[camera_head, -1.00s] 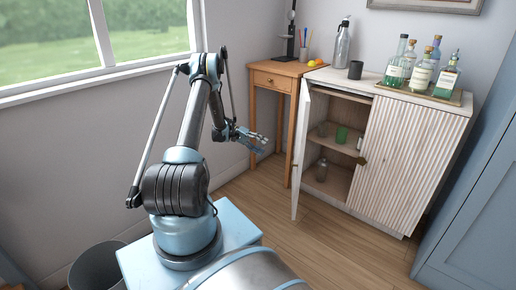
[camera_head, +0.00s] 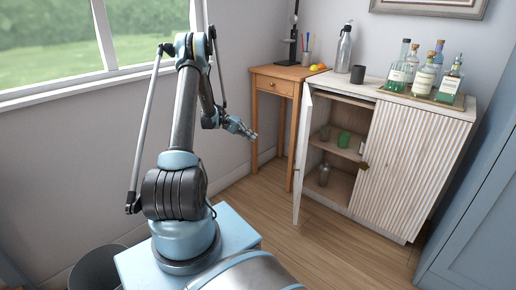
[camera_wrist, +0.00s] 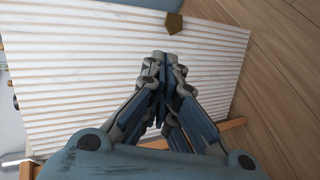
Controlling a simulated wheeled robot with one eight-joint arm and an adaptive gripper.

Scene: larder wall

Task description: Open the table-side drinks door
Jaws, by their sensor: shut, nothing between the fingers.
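The table-side drinks door (camera_head: 302,155) stands wide open at the left of the white cabinet (camera_head: 365,84), seen nearly edge-on in the head view. Its ribbed outer face appears to be the striped panel (camera_wrist: 90,75) filling much of the wrist view, with a brass knob (camera_wrist: 174,23) near its upper edge. My gripper (camera_head: 254,136) is left of the door, apart from it in the head view. In the wrist view my gripper (camera_wrist: 160,58) has its fingers together with nothing between them.
The cabinet's other ribbed door (camera_head: 410,165) is shut. Glasses and a green cup (camera_head: 343,139) stand on the inner shelves. A wooden side table (camera_head: 272,80) stands behind my gripper. Bottles on a tray (camera_head: 418,97) stand on top. The floor (camera_head: 325,245) in front is clear.

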